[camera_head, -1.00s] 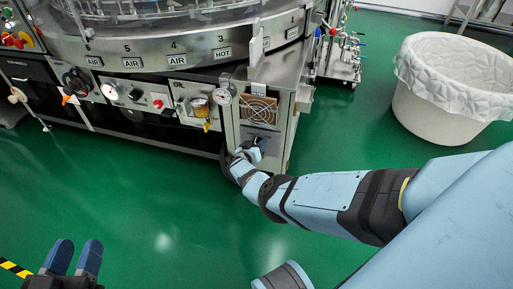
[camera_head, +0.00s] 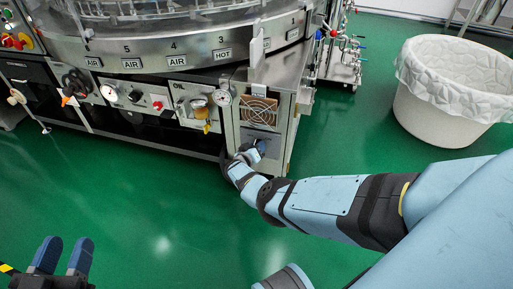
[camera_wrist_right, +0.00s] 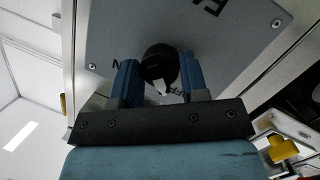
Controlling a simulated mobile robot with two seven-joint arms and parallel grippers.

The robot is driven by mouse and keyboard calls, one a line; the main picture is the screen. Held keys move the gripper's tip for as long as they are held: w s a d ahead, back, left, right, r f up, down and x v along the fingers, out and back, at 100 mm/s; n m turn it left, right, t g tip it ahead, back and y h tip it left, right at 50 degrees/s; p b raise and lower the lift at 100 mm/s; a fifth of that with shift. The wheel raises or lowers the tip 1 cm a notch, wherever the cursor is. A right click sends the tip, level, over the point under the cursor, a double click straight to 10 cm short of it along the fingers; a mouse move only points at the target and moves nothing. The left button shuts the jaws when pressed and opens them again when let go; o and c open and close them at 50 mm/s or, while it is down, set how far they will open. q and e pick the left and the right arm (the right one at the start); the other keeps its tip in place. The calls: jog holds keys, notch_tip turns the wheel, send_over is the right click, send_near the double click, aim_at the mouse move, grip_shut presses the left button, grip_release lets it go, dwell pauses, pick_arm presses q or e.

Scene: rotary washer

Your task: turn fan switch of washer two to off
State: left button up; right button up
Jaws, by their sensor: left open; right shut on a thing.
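The washer (camera_head: 180,55) is a round steel machine at the upper left of the head view. Its fan panel (camera_head: 237,122), with a fan grille (camera_head: 258,111), is on the front right corner. In the right wrist view a round black switch knob (camera_wrist_right: 158,64) with a white mark sits on a grey plate. My right gripper (camera_wrist_right: 160,82) has its blue fingers on both sides of the knob, shut on it. In the head view my right gripper (camera_head: 258,147) is at the panel below the grille and hides most of the knob. My left gripper (camera_head: 62,256) is open and empty at the lower left.
A white lined bin (camera_head: 440,110) stands on the green floor at the right. A pipe stand (camera_head: 342,50) with coloured valves is behind the washer. Gauges and other knobs line the washer front. The green floor (camera_head: 120,190) between is clear.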

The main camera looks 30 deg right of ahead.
jog(key=o, duration=0.9)
